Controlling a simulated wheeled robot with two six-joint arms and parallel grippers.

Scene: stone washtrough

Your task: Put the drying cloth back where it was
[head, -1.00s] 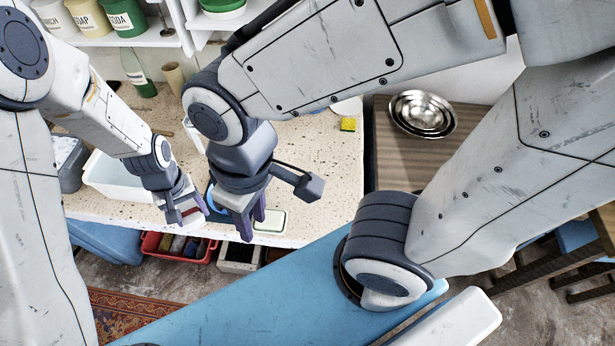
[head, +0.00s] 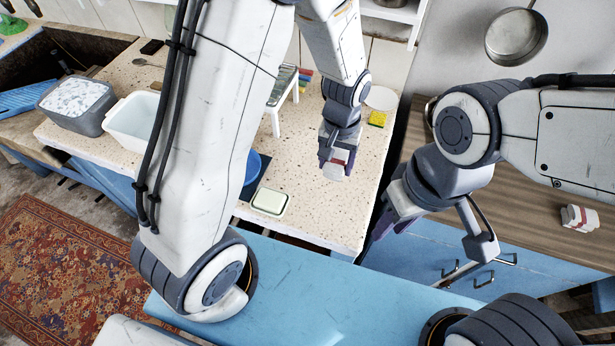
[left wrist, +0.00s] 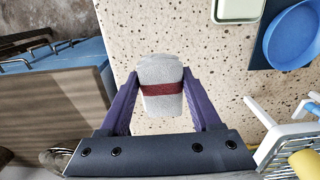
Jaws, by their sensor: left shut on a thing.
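The drying cloth (left wrist: 162,97) is a small folded white-grey bundle with a dark red band. My left gripper (head: 335,160) is shut on it; the cloth (head: 335,171) shows at its fingertips in the head view. In the left wrist view the two purple fingers (left wrist: 160,105) press it from both sides. It is over the right part of the speckled counter (head: 315,215); whether it touches the top I cannot tell. My right gripper (head: 392,222) looks open and empty, in front of the wooden-topped cabinet, right of the counter edge.
A soap dish (head: 269,201), blue bowl (head: 252,168), white rack (head: 284,95) and yellow sponge (head: 377,119) are on the counter. A white tub (head: 130,125) stands left. A red-striped white bundle (head: 579,218) lies on the wooden top (head: 535,225). Counter around the cloth is clear.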

